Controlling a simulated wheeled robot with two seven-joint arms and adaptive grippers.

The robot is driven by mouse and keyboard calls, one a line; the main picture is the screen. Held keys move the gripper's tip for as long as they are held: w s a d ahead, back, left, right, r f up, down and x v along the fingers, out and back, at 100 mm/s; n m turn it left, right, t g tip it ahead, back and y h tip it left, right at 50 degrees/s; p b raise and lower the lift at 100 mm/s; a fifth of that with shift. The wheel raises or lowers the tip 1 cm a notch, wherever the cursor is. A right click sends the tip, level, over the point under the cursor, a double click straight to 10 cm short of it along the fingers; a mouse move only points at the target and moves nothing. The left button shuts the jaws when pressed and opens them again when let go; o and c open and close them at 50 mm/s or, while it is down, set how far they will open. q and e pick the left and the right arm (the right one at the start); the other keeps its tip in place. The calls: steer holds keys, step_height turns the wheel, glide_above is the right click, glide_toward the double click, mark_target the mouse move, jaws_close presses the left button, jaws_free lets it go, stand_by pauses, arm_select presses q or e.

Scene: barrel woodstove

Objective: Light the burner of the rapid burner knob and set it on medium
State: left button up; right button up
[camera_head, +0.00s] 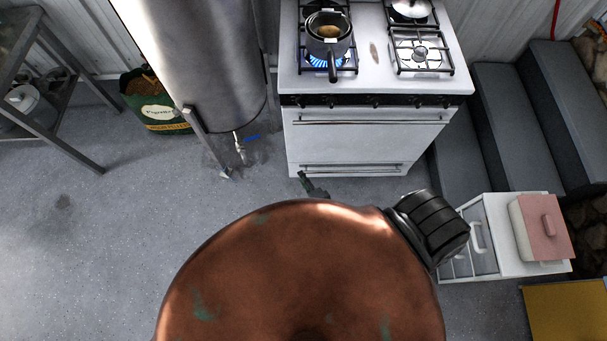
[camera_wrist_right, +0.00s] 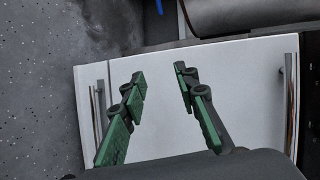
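The white stove (camera_head: 345,82) stands at the top centre of the head view. Its knobs (camera_head: 377,101) sit in a dark strip along the front edge; which one is the rapid burner knob I cannot tell. A blue flame (camera_head: 318,61) burns under a dark pot (camera_head: 327,40) on the front left burner. The front right burner (camera_head: 420,52) shows no flame. My right gripper (camera_head: 307,183) is low in front of the oven's bottom handle. In the wrist view my right gripper (camera_wrist_right: 158,78) is open and empty before the white oven front (camera_wrist_right: 165,120). My left gripper is not in view.
A metal cylinder (camera_head: 205,60) with a tap stands left of the stove. Dark steps (camera_head: 490,110) rise on its right. A white drawer unit (camera_head: 510,235) bears a pink-lidded box (camera_head: 545,228). Grey floor (camera_head: 120,225) is clear on the left.

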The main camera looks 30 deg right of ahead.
steer(key=shift+o, duration=0.8)
steer(key=shift+w+r, duration=0.15)
steer(key=shift+r, duration=0.05)
steer(key=o, duration=0.4)
steer(key=w+d+r+n, duration=0.1)
steer(key=w+r, duration=0.1)
steer(key=r, duration=0.1)
steer(key=w+d+r+n+y+p, duration=0.1)
steer(key=w+r, duration=0.1)
steer(key=r, duration=0.2)
steer(key=w+d+r+p, duration=0.1)
steer(key=w+d+r, duration=0.1)
steer(key=w+r, duration=0.1)
steer(key=shift+w+r+n+t+y, duration=0.1)
steer(key=shift+r+n+t+y, duration=0.25)
steer(key=shift+r, duration=0.3)
steer(key=n+y+p, duration=0.1)
steer(key=n+p, duration=0.2)
steer(key=n, duration=0.2)
glide_toward(302, 105)
steer(key=w, duration=0.2)
steer(key=shift+g, duration=0.45)
steer(key=x, duration=0.7)
steer(key=shift+w+f, duration=0.2)
steer(key=shift+f, duration=0.1)
steer(key=shift+c, duration=0.4)
steer(key=c, duration=1.1)
steer(key=shift+o, duration=0.2)
